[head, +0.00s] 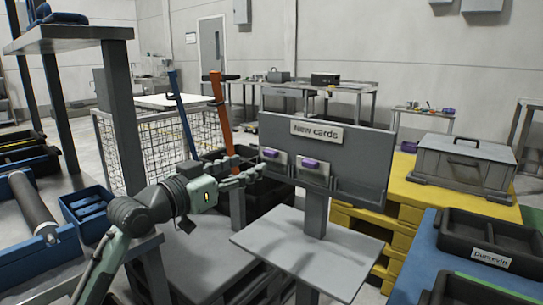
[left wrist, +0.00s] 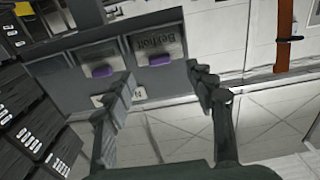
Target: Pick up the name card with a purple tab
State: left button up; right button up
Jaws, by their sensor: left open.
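Two name cards with purple tabs sit side by side on the grey "New cards" board (head: 356,150). The left card's purple tab (head: 270,153) and the right card's purple tab (head: 310,163) both show in the head view. My left gripper (head: 247,170) is open and empty, just left of the board near the left card. In the left wrist view the board appears upside down. One purple tab (left wrist: 160,59) lies between the open fingers (left wrist: 160,78), beyond their tips; its card has upside-down lettering. The other purple tab (left wrist: 102,71) is to its left. My right gripper is out of view.
The board stands on a post above a grey plate (head: 300,250). Yellow pallets (head: 400,225) with a grey case (head: 465,165) are to the right. Orange and blue handles (head: 218,110) rise behind my gripper.

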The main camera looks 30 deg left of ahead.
aim_at(268, 156)
pick_arm(q)
jog(key=w, duration=0.4)
jog(key=w+p, duration=0.1)
jog(key=w, duration=0.1)
jog(key=shift+d+r, duration=0.1)
jog(key=shift+d, duration=0.25)
jog(key=c, duration=1)
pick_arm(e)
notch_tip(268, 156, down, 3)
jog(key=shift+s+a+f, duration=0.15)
pick_arm(q)
jog(key=shift+o, duration=0.2)
jog(key=shift+r, duration=0.65)
jog(key=r, duration=0.1)
jog(key=s+r, duration=0.1)
jog(key=r, duration=0.1)
jog(key=shift+a+r, duration=0.2)
jog(key=s+a+r, duration=0.3)
jog(key=s+r, duration=0.3)
jog(key=s, duration=0.4)
jog(key=shift+r, duration=0.15)
